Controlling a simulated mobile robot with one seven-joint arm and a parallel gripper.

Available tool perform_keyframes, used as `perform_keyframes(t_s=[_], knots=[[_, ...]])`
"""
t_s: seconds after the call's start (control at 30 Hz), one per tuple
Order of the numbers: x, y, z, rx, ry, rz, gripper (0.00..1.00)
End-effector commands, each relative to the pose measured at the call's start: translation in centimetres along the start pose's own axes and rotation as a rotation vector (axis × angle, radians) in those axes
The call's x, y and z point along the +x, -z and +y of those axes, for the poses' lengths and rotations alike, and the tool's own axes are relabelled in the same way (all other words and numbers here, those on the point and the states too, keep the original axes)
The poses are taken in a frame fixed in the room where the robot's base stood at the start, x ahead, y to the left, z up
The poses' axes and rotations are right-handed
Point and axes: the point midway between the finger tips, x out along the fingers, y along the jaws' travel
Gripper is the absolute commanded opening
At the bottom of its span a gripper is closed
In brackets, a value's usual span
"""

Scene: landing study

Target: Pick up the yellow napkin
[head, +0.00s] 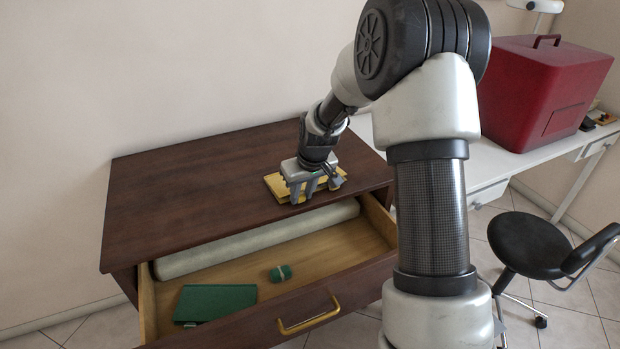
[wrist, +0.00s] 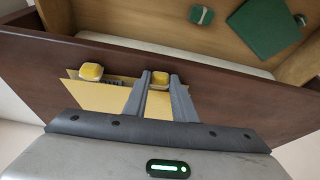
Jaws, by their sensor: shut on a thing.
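A flat yellow piece (head: 275,187), which could be the yellow napkin, lies on the brown cabinet top near its front edge. It also shows under the fingers in the wrist view (wrist: 100,97). My gripper (head: 307,193) is low over it and hides its middle in the head view. In the wrist view my gripper (wrist: 160,84) is shut on a small rounded yellow piece (wrist: 160,77) with a pale rim. A similar yellow piece (wrist: 91,72) sits to its left. I cannot tell whether these small pieces are separate from the flat one.
Below, the drawer stands open; its front has a brass handle (head: 308,315). Inside are a flat green piece (head: 215,302), a small green piece (head: 281,272) and a long pale roll (head: 255,241). A red case (head: 545,85) stands on the white desk at right, behind a black chair (head: 530,243). The cabinet top's left is clear.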

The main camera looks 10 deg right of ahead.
Motion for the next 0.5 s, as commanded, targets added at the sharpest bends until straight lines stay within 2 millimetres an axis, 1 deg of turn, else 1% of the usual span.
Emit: perform_keyframes(t_s=[0.27,0.5], knots=[[-0.3,0.1,0.0,0.0,0.0,0.001,0.05],[-2.0,0.8,0.0,0.0,-0.001,0.002,0.05]])
